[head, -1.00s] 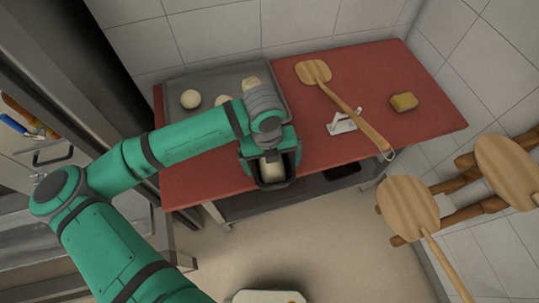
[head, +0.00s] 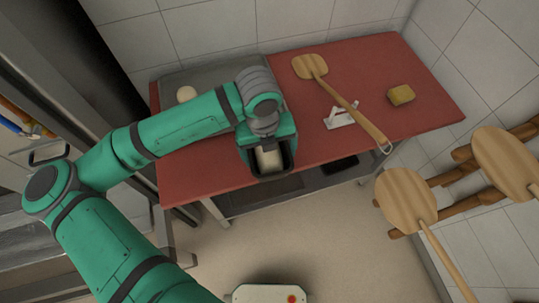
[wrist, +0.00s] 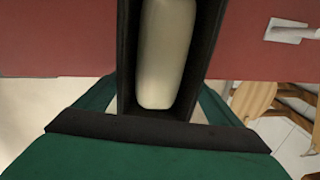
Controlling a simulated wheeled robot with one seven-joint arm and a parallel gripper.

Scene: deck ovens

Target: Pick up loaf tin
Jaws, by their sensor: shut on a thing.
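The loaf tin (head: 287,160) is a dark, narrow tin with pale dough (head: 268,159) inside. It is at the front edge of the red table in the head view, below the end of my arm. In the wrist view the tin's dark wall (wrist: 126,60) and the long pale dough (wrist: 165,55) fill the upper middle. My gripper (head: 266,145) is shut on the tin, with its green fingers on either side of it. The tin looks raised over the table edge, but the height is hard to tell. My arm hides part of the tin.
A grey tray (head: 165,88) with a dough ball (head: 186,94) lies at the table's back left. A wooden peel (head: 345,100), a white scraper-like tool (head: 339,117) and a yellow sponge (head: 401,95) lie to the right. More peels (head: 407,200) hang at the right wall.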

